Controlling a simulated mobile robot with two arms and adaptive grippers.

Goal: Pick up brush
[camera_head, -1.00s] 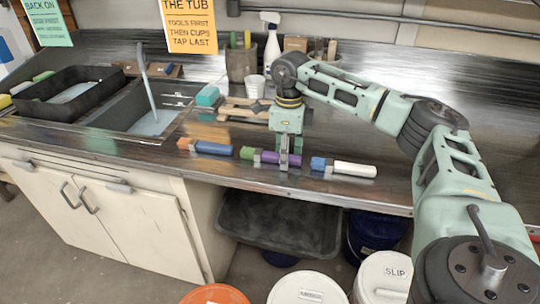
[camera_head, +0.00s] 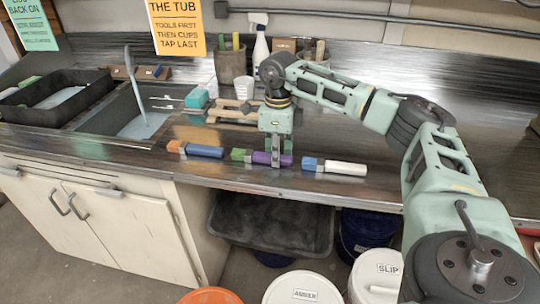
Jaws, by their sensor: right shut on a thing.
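Three short two-coloured pieces, which I take to be brushes, lie in a row near the front edge of the steel counter. One is orange and blue (camera_head: 205,151), one is green and purple (camera_head: 259,157), and one is blue and white (camera_head: 345,168). My right gripper (camera_head: 276,161) points straight down and is shut on the green and purple brush. Its fingers hide part of the purple length. I cannot tell whether this brush is clear of the counter. My left gripper is not in view.
A sink (camera_head: 105,128) and a black tub (camera_head: 20,116) are at the left. Behind the gripper stand a teal block (camera_head: 197,98), a white cup (camera_head: 244,88), a tool crock (camera_head: 230,65) and a spray bottle (camera_head: 261,45). Lidded buckets (camera_head: 303,287) stand below.

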